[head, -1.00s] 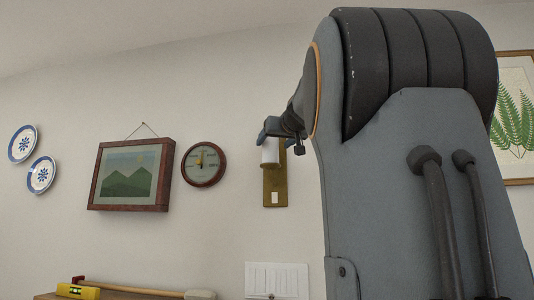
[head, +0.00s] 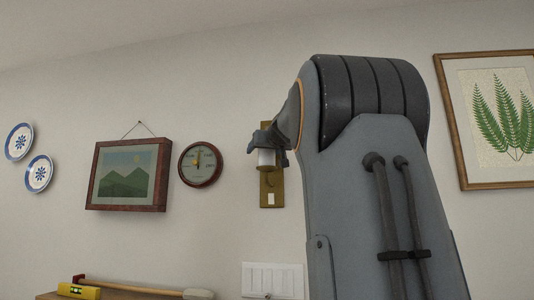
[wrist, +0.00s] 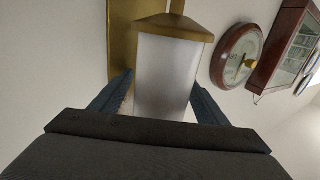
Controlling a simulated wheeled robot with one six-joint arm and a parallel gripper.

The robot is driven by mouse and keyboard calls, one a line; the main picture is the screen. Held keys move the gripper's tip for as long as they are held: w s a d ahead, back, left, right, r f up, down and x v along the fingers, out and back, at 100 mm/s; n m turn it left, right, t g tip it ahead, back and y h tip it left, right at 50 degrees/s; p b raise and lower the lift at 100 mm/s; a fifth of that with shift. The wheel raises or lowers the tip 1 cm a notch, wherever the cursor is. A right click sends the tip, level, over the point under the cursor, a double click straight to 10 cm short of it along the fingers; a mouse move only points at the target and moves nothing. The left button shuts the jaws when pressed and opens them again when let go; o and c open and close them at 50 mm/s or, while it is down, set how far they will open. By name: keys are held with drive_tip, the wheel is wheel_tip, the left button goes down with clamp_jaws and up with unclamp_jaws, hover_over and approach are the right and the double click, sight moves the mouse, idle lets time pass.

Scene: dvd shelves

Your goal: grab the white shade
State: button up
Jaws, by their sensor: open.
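The white shade (head: 266,158) is part of a brass wall lamp on the wall, right of the round gauge. In the wrist view the shade (wrist: 165,78) stands between the two dark blue fingers of my gripper (wrist: 160,95), one on each side. My gripper (head: 266,143) is open around the shade; whether either finger touches it I cannot tell. In the head view my gripper hides the upper part of the shade. The brass backplate (head: 278,189) runs up the wall behind it.
A round gauge (head: 200,164) and a framed mountain picture (head: 129,175) hang to the left. Blue-and-white plates (head: 39,174) hang farther left. A fern picture (head: 490,120) hangs at right. A white switch panel (head: 272,280) is below. A mallet (head: 140,288) and a yellow level (head: 78,291) lie on a shelf.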

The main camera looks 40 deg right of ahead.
drive_tip(key=c, duration=1.2)
drive_tip(key=shift+o, duration=0.2)
drive_tip(key=shift+r, duration=0.1)
